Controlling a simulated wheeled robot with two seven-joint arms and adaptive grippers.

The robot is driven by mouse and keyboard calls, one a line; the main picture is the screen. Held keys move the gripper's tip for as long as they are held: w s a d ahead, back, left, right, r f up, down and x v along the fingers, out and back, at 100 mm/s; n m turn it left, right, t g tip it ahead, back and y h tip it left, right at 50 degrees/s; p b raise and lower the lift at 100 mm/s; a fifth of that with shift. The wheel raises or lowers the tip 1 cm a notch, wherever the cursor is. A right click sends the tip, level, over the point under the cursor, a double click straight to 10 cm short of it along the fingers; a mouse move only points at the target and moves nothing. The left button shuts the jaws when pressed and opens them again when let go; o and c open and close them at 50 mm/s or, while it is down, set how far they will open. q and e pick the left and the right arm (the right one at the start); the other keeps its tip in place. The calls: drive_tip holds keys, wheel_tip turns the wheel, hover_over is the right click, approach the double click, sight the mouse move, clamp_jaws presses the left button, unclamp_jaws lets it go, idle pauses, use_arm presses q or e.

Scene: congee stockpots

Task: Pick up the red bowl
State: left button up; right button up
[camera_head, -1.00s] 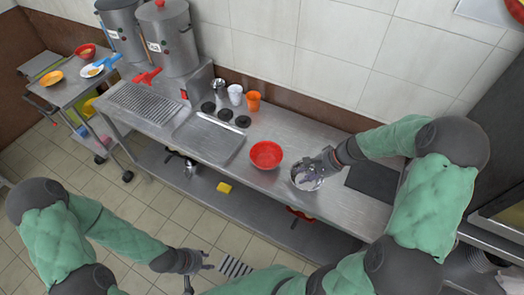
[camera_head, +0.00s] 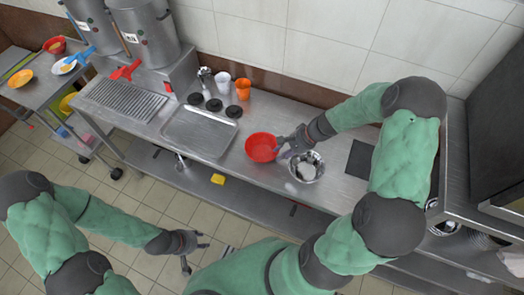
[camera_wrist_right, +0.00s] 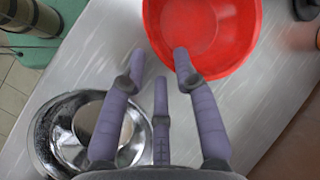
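The red bowl (camera_head: 261,148) stands upright on the steel counter and looks empty. It also fills the top of the right wrist view (camera_wrist_right: 205,35). My right gripper (camera_head: 284,147) is at the bowl's right side, its fingers spread and empty. In the right wrist view its fingertips (camera_wrist_right: 160,62) are at the near rim, one finger overlapping the bowl; I cannot tell if they touch. My left gripper (camera_head: 197,250) hangs low in front of the counter, over the floor, with fingers apart and nothing between them.
A shiny steel bowl (camera_head: 317,163) stands just right of the red bowl, beside my right gripper. An orange cup (camera_head: 243,89), a white cup (camera_head: 223,82) and black discs (camera_head: 214,104) stand behind. A steel tray (camera_head: 200,135) lies to the left. A dark mat (camera_head: 361,158) lies right.

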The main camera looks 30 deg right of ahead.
sight(273, 156)
drive_tip(key=x, duration=0.5)
drive_tip(key=shift+w+a+r+b, duration=0.15)
drive_tip(key=shift+b, duration=0.25)
clamp_jaws()
